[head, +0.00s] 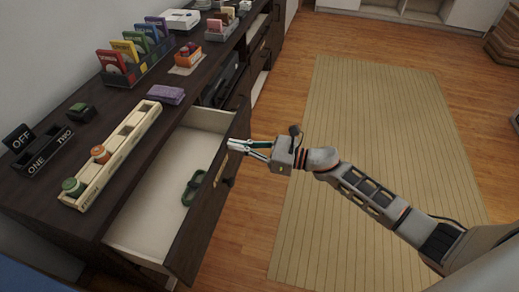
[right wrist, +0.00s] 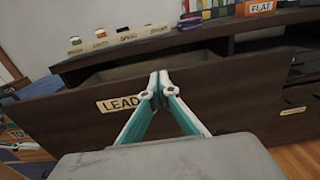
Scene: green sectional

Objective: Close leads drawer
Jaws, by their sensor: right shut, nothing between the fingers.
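The leads drawer stands pulled well out of the dark cabinet. Its dark front (head: 207,205) faces the rug, and its pale inside holds a coiled green lead (head: 194,187). In the right wrist view the same drawer front (right wrist: 225,95) carries a cream label (right wrist: 118,103) reading "LEAD", partly covered by a finger. My right gripper (head: 236,146) is shut and empty, with its fingertips at the upper part of the drawer front. They also show in the right wrist view (right wrist: 158,80); I cannot tell whether they touch the wood. My left gripper is not in view.
Another drawer (head: 260,85) farther back is also open. The rug (head: 370,150) is clear.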

